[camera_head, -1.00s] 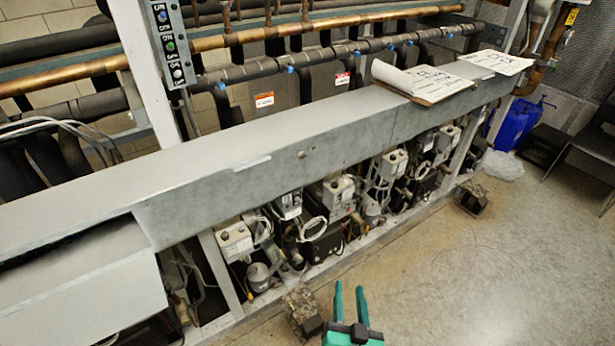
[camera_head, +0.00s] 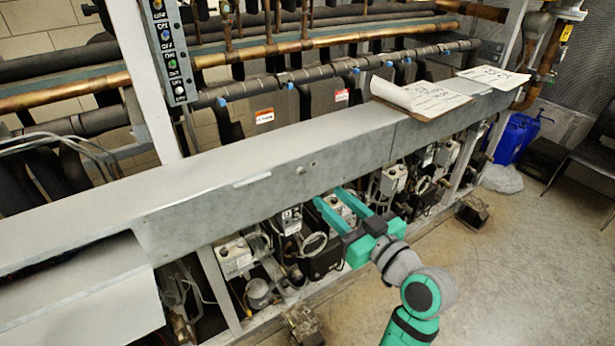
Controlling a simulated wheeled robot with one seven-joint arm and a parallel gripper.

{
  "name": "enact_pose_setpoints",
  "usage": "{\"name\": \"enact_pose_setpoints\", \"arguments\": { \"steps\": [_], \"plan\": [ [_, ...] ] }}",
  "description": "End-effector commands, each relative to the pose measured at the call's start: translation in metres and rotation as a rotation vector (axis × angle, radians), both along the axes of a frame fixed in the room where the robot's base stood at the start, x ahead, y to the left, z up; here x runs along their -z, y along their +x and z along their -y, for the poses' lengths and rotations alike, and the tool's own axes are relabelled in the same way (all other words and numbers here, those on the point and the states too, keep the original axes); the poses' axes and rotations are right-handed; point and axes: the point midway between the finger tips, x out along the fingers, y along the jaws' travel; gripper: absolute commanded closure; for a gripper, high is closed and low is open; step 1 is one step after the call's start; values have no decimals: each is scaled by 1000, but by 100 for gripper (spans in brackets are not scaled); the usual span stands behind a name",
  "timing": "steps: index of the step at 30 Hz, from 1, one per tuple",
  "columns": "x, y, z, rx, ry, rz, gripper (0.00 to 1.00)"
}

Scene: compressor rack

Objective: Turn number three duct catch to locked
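The long grey metal duct (camera_head: 215,195) runs across the rack. On its front face I see a small round catch-like fitting (camera_head: 301,170) and, to its left, a pale flat bar (camera_head: 253,179). No number is readable near either, so I cannot tell which is number three or its lock position. My teal gripper (camera_head: 329,196) is in front of the rack, just below and right of the round fitting in the picture. Its two fingers are spread with nothing between them. It appears apart from the duct face, though depth is hard to judge.
Compressors and hoses (camera_head: 260,288) fill the rack under the duct. Papers on a clipboard (camera_head: 425,98) lie on the duct top. A switch panel (camera_head: 172,55) stands at upper left. A blue container (camera_head: 515,138) and a chair (camera_head: 590,160) are at right.

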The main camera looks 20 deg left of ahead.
Motion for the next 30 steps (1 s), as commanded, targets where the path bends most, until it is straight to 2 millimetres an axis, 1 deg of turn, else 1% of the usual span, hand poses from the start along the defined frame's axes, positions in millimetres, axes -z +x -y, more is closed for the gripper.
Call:
{"name": "enact_pose_setpoints", "arguments": {
  "steps": [5, 12, 18, 24, 30],
  "plan": [
    [-1, 12, -17, -4, -1, 1, 65],
    [0, 39, -51, -3, 0, 0, 65],
    [-1, 56, -73, -3, 1, 0, 65],
    [0, 64, -82, 0, 1, -1, 65],
    [0, 64, -83, 0, 1, -1, 65]
  ]
}}
